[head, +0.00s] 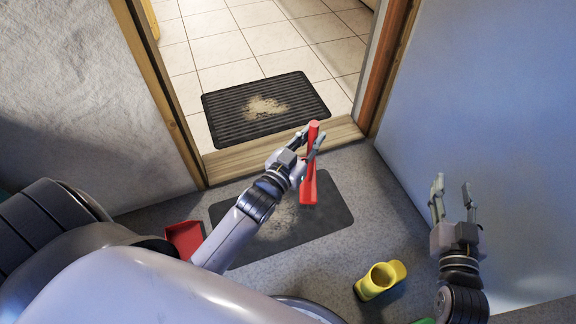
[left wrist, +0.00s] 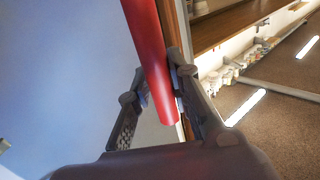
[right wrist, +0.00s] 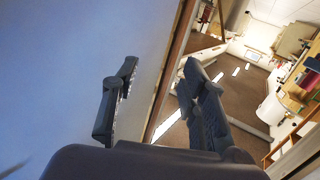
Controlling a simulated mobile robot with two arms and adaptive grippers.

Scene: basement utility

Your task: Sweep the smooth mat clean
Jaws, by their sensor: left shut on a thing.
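The smooth mat (head: 335,215) is plain dark grey and lies on the near side of the door sill, with a patch of pale dirt (head: 283,217) on it. My left gripper (head: 311,143) is shut on the handle of a red brush (head: 308,188), whose wider end hangs down over the mat. I cannot tell whether it touches the mat. The red handle (left wrist: 152,60) also shows between the fingers in the left wrist view. A red dustpan (head: 184,237) lies left of the mat, partly hidden by my arm. My right gripper (head: 452,189) is open and empty at the right.
A ribbed dark mat (head: 300,95) with pale dirt (head: 267,107) lies beyond the wooden sill (head: 240,155) on white tiles. A yellow boot (head: 380,280) is on the near floor, with a green thing (head: 425,321) at the bottom edge. A blue-grey wall or door (head: 480,110) bounds the right.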

